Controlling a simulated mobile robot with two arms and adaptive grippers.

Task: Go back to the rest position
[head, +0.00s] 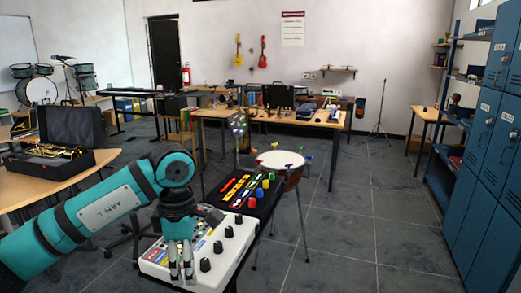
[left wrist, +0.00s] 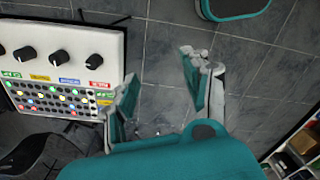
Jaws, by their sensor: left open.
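My left gripper (head: 182,270) is in front of and over the near part of a white control panel with black knobs (head: 234,232) in the head view. In the left wrist view my left gripper (left wrist: 160,85) is open, with its two fingers apart and only grey floor between them. The white panel also shows in the left wrist view (left wrist: 112,45), to the left of the fingers, with black knobs, coloured labels and a grid of coloured dots. My right gripper is not in view.
Behind the panel is a black board with coloured knobs (head: 262,205), then a round white stool-like top (head: 270,162). A wooden table with an open case (head: 40,170) stands left. Blue lockers (head: 485,150) line the right. The grey floor (head: 350,235) right of the panel is clear.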

